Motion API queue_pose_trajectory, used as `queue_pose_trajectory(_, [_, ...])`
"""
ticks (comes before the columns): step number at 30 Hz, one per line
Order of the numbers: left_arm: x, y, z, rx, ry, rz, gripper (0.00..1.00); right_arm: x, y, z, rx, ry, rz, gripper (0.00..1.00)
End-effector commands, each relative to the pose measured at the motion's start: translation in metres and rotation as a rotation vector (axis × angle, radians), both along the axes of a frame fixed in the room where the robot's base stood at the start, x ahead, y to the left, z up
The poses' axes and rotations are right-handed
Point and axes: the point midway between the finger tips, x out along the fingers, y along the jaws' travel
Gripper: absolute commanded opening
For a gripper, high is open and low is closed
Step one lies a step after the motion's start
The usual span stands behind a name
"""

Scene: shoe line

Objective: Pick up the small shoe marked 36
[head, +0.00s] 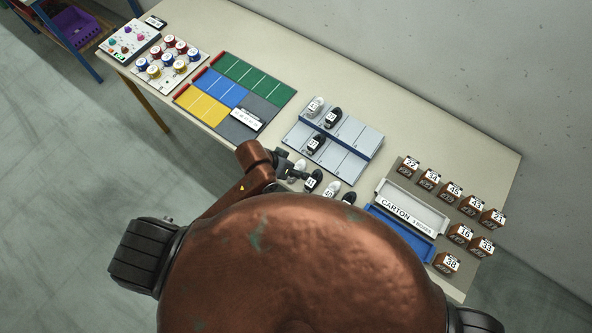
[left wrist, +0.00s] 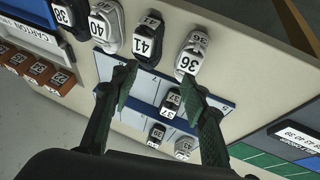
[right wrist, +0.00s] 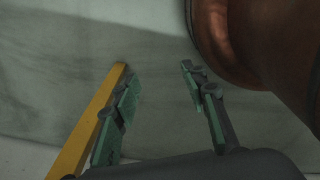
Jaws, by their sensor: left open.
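The shoe marked 36 (left wrist: 191,55) is small and white and stands at the front edge of the table, next to a black shoe marked 41 (left wrist: 148,42). In the head view it (head: 299,167) is partly hidden by my left gripper (head: 288,171). My left gripper (left wrist: 158,76) is open and empty. In the left wrist view its right fingertip overlaps the lower end of shoe 36, and its left fingertip lies by shoe 41; contact cannot be told. My right gripper (right wrist: 160,78) is open and empty, over bare floor.
White shoe 40 (left wrist: 104,28) and black shoe 38 (left wrist: 66,14) continue the row. A carton tray (head: 412,208) and brown numbered boxes (head: 447,263) stand right. Coloured mats (head: 252,78) lie left. A yellow leg (right wrist: 88,125) is beside my right gripper.

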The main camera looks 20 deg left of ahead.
Motion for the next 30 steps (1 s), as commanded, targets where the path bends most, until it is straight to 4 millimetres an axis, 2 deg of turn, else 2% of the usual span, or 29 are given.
queue_pose_trajectory(6, [0.011,-0.053,0.01,0.009,0.054,-0.126,0.41,0.014,0.001,0.001,0.001,-0.019,0.003,0.4])
queue_pose_trajectory(9, [0.013,-0.068,0.01,0.054,0.108,-0.176,0.41,0.014,0.001,0.001,0.001,-0.019,0.003,0.4])
queue_pose_trajectory(11, [0.014,-0.069,0.007,0.097,0.148,-0.188,0.41,0.014,0.001,0.001,0.001,-0.018,0.003,0.4])
queue_pose_trajectory(14, [0.018,-0.059,0.003,0.181,0.213,-0.178,0.41,0.012,0.001,0.001,0.001,-0.016,0.002,0.4])
queue_pose_trajectory(22, [0.038,-0.008,0.003,0.362,0.322,-0.05,0.41,0.007,0.001,0.001,0.001,-0.01,0.001,0.4])
queue_pose_trajectory(26, [0.042,0.004,0.004,0.393,0.341,-0.013,0.41,0.007,0.001,0.0,0.001,-0.009,0.001,0.4])
queue_pose_trajectory(30, [0.042,0.006,-0.008,0.398,0.348,-0.004,0.41,0.007,0.001,0.0,0.001,-0.009,0.001,0.4])
